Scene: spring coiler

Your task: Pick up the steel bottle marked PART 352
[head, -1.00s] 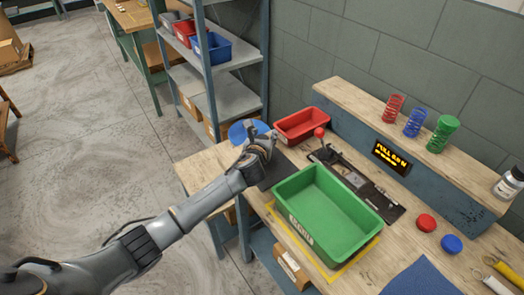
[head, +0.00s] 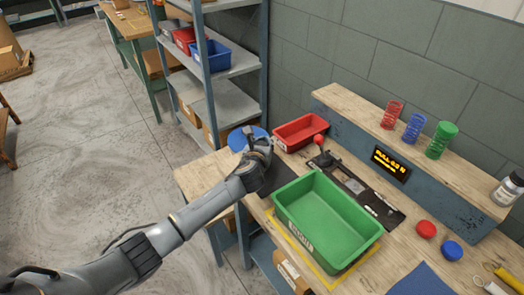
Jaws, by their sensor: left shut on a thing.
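A bottle (head: 507,188) with a pale label and black cap stands at the right edge of the view, on the raised wooden shelf. Its marking is too small to read, so I cannot tell if it says PART 352. My left gripper (head: 258,143) is at the far left end of the bench, above the dark mat (head: 279,176) and far from that bottle. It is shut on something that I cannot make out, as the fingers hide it. My right gripper is not in view.
A green bin (head: 327,212) stands mid-bench, with a red bin (head: 300,131) behind it and a red-knobbed lever device (head: 352,181) beside it. Red, blue and green springs (head: 413,128) stand on the shelf. A blue round object (head: 240,139) is behind my gripper.

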